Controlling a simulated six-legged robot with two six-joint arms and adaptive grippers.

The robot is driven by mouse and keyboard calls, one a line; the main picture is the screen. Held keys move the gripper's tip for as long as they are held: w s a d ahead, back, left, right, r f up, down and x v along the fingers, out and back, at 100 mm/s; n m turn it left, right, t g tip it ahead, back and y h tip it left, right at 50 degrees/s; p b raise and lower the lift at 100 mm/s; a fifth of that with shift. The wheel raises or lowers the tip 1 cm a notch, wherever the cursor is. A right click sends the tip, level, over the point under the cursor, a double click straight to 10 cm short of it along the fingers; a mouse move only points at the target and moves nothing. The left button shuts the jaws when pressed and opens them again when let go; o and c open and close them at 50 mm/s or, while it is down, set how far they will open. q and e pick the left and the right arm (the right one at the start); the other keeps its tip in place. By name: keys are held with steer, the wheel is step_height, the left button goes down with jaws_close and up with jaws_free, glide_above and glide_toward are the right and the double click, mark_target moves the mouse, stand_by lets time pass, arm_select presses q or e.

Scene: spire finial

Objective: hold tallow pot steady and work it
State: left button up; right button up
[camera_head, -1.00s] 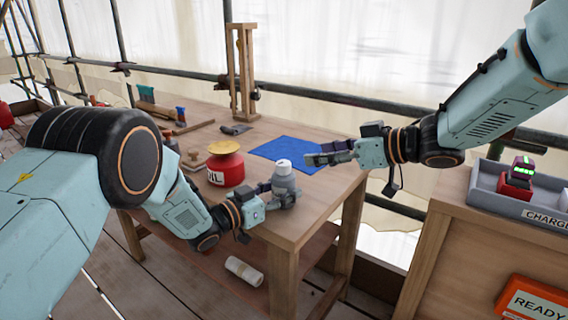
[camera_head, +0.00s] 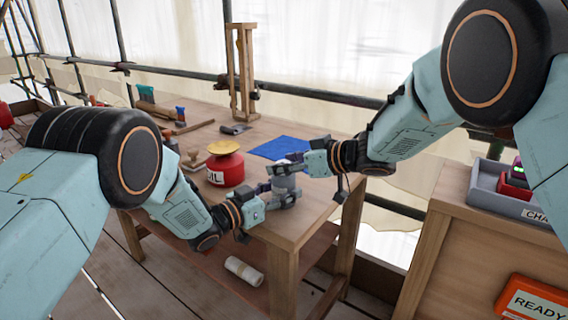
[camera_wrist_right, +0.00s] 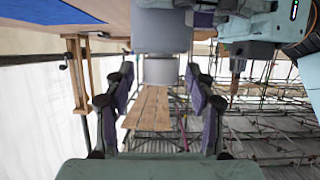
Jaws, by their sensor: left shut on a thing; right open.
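The tallow pot (camera_head: 284,184) is a small grey pot standing upright at the table's front right corner. My left gripper (camera_head: 268,197) is shut on its side, low down. My right gripper (camera_head: 290,162) is open at the pot's top and partly hides its pale lid. In the right wrist view, which looks upside down, the pot's grey body (camera_wrist_right: 163,30) is at the top centre. Its narrower lid (camera_wrist_right: 161,71) shows between the two open fingers of my right gripper (camera_wrist_right: 160,85), with gaps on both sides. My left gripper also shows there (camera_wrist_right: 225,10).
A wooden frame (camera_head: 242,75) stands at the back. A charger tray (camera_head: 500,190) is on the cabinet at right.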

steer(key=shift+w+a+f, duration=0.1)
steer(key=shift+w+a, duration=0.1)
steer(key=shift+a, duration=0.1)
jaws_close()
stand_by(0.5)
steer(key=shift+w+n+g+y, duration=0.1)
steer(key=shift+n+g+y, duration=0.8)
steer(key=shift+n+g, duration=0.9)
